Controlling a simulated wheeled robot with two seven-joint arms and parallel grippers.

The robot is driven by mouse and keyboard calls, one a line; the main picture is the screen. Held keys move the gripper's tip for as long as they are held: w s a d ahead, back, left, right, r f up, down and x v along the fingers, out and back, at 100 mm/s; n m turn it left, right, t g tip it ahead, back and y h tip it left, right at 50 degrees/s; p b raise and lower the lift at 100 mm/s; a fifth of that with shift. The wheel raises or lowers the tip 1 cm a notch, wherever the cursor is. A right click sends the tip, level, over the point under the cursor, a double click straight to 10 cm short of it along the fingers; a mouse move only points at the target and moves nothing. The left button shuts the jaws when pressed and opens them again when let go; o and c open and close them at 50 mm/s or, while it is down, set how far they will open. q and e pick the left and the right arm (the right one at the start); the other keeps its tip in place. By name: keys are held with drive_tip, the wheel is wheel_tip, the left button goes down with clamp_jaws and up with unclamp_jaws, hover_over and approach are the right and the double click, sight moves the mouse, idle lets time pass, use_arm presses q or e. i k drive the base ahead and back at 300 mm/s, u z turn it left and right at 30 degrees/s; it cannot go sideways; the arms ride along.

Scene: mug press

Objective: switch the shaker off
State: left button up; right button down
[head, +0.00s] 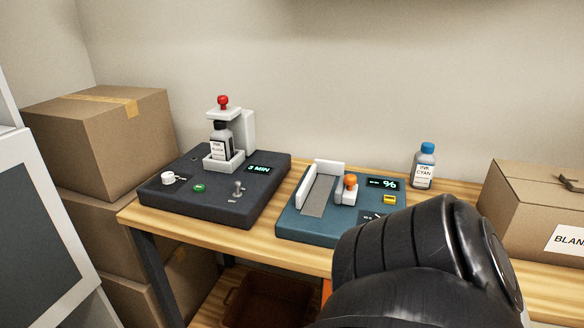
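The shaker appears to be the dark machine (261,190) on the left of the wooden table. A black-labelled ink bottle (221,142) stands upright in its white holder (236,163), under a clamp with a red knob (223,102). On its top are a white dial (168,178), a green button (199,188) and a small metal toggle switch (238,189) that seems to stand about upright. Its display (259,169) reads "3 MIN" in lit green. A black link of my arm fills the lower right. I make out neither gripper.
A teal machine (291,227) with a white channel, orange knob (350,181) and yellow button stands right of the shaker. A carton (532,212) with a small dark piece on top is at right; stacked cartons (99,143) stand left.

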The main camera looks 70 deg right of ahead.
sight(238, 184)
drive_tip(key=z, duration=0.75)
